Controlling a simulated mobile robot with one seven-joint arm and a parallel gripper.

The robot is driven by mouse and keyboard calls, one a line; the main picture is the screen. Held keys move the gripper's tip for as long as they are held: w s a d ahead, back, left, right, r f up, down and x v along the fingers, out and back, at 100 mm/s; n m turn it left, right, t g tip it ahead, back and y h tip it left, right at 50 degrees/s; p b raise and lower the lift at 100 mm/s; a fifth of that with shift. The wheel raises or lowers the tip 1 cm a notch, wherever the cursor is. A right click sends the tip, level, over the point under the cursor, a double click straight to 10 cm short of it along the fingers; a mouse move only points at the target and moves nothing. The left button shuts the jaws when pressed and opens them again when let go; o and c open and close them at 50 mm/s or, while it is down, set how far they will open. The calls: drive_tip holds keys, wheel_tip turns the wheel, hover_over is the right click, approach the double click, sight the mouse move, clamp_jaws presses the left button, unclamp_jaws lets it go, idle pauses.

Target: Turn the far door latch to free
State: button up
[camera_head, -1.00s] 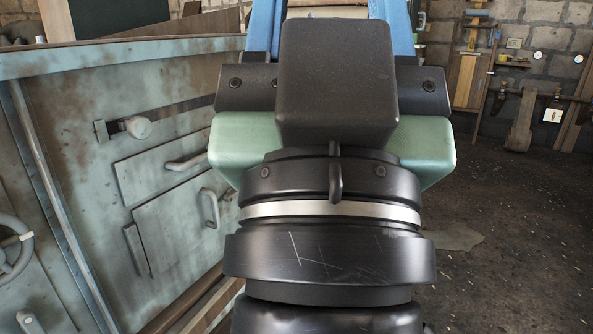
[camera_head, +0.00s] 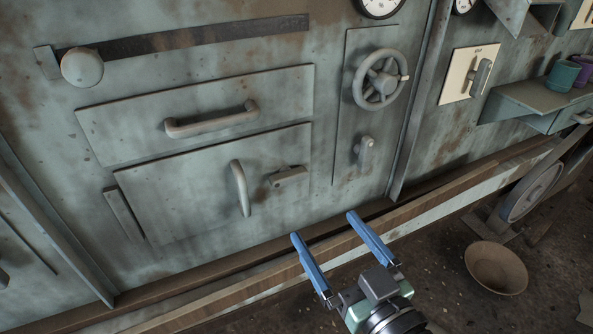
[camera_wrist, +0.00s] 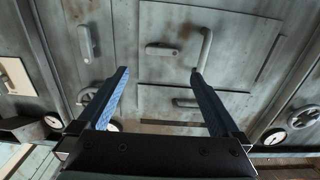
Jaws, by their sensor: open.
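A small grey latch (camera_head: 288,176) lies roughly level at the right edge of a low door (camera_head: 190,205) in the pale green, rust-stained wall. A curved grey door handle (camera_head: 241,188) stands to its left. My gripper (camera_head: 323,229) is below and a little right of the latch, its blue fingers apart with nothing between them. In the wrist view, the wall appears upside down; the latch (camera_wrist: 162,50) shows beyond the open fingers of my gripper (camera_wrist: 158,72), apart from them. The door handle (camera_wrist: 205,50) shows to its right. I cannot tell which latch is called far.
A handwheel (camera_head: 380,80) and a small lever (camera_head: 364,153) sit on the panel to the right. A drawer handle (camera_head: 212,120) is above the door. A wooden rail (camera_head: 270,275) runs along the wall's foot. A bowl (camera_head: 496,268) lies on the floor at right.

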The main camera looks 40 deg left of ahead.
sight(292, 181)
drive_tip(key=b+x, duration=0.2)
drive_tip(key=x, duration=1)
drive_tip(key=shift+a, duration=0.45)
drive_tip(key=shift+c, duration=0.3)
drive_tip(key=c, duration=1)
